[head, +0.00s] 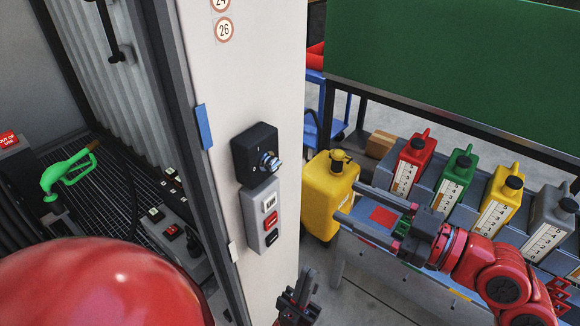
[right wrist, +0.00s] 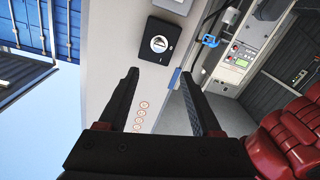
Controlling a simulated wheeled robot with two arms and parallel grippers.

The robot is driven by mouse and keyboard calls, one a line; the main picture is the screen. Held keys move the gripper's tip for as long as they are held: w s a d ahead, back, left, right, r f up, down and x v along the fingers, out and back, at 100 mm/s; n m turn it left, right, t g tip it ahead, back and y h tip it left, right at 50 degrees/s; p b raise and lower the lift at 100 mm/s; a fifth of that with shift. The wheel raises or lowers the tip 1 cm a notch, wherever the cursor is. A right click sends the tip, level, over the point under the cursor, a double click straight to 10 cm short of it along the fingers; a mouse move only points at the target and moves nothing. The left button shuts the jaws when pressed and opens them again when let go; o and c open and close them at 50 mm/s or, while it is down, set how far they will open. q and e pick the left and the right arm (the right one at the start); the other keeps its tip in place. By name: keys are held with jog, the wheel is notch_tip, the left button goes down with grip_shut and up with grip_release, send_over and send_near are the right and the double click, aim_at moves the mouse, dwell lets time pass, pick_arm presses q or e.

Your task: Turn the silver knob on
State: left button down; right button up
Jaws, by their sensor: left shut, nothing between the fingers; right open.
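The silver knob (head: 268,160) sits on a black box (head: 246,150) on a pale upright panel in the head view. It also shows in the right wrist view as a round silver face (right wrist: 158,44), beyond the fingertips. My right gripper (head: 346,201) comes in from the right, open and empty, its fingers pointing left, apart from the knob. In the right wrist view its two dark fingers (right wrist: 158,78) stand wide apart. My left gripper (head: 298,298) is shut and empty at the bottom of the head view, below the knob.
A grey button box (head: 262,215) is just below the knob. A yellow canister (head: 328,200) stands close to the right gripper. Red (head: 414,163), green (head: 455,179) and other canisters line a shelf at right. A green nozzle (head: 66,170) lies at left.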

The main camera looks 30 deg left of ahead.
aim_at(276, 165)
jog(key=a+p, duration=0.1)
jog(key=a, duration=0.3)
jog(key=a+p, duration=0.1)
jog(key=a, duration=0.4)
jog(key=a+p, duration=0.1)
jog(key=a, duration=0.4)
jog(key=shift+w+r+p, duration=0.15)
jog(key=shift+w+p, duration=0.1)
jog(key=shift+p, duration=0.1)
jog(key=shift+a, duration=0.6)
jog(key=shift+w, duration=0.1)
grip_shut()
